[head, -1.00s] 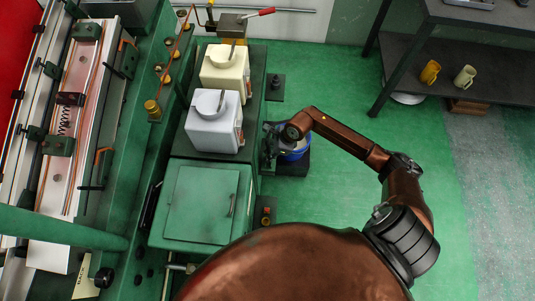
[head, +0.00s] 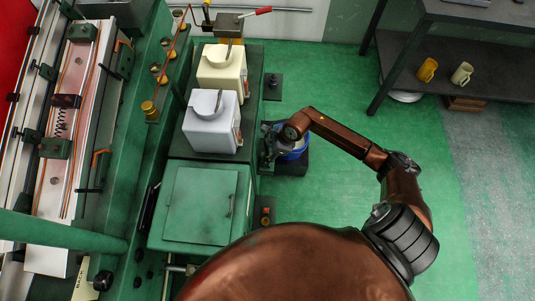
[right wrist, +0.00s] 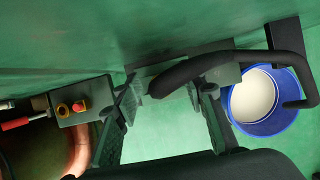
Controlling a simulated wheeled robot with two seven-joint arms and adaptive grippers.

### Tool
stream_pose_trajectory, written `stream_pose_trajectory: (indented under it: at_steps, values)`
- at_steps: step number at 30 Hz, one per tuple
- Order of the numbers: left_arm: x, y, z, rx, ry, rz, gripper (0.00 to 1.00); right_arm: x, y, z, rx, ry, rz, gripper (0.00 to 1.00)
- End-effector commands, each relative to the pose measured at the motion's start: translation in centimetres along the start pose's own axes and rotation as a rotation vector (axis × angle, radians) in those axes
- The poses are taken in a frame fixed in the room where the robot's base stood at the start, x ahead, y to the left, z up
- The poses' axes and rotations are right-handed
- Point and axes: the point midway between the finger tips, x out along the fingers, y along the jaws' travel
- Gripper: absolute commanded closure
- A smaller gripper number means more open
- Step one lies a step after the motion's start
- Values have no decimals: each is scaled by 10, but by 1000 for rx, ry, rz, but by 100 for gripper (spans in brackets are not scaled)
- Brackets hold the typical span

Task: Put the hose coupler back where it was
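I cannot pick out a hose coupler for certain in either view. My right gripper (head: 268,145) is beside the green cabinet's right side, next to the blue bucket, partly hidden by its own arm. In the right wrist view my right gripper (right wrist: 163,95) has its two fingers well apart, with green floor showing between them. A dark grey block with a curved black bar (right wrist: 225,62) shows beyond the fingertips against the green wall; I cannot tell whether they touch it. My left gripper is not in view.
The blue bucket (right wrist: 262,125) with pale contents stands right of the fingers. A control box (right wrist: 82,112) with red and yellow buttons is at left. White (head: 210,130) and cream (head: 220,75) containers stand on the cabinet (head: 205,205). Open floor lies right.

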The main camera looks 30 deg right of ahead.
Motion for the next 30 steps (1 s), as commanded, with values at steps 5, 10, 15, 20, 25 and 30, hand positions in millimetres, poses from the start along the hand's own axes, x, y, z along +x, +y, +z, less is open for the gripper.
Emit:
stream_pose_trajectory:
  at_steps: [5, 10, 15, 20, 25, 30]
  values:
    - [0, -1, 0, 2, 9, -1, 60, -8, 0, 1, -1, 0, -2, 62]
    - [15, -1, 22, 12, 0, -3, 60, -35, -1, 2, -1, 0, -4, 62]
    - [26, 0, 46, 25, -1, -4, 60, -69, -1, 2, -3, 1, -5, 62]
    - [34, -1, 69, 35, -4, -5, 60, -97, -1, 2, -1, 0, -4, 62]
    - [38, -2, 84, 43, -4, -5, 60, -116, 0, 1, -1, 0, -2, 62]
    - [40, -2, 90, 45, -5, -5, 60, -122, 0, 1, 0, 0, -1, 62]
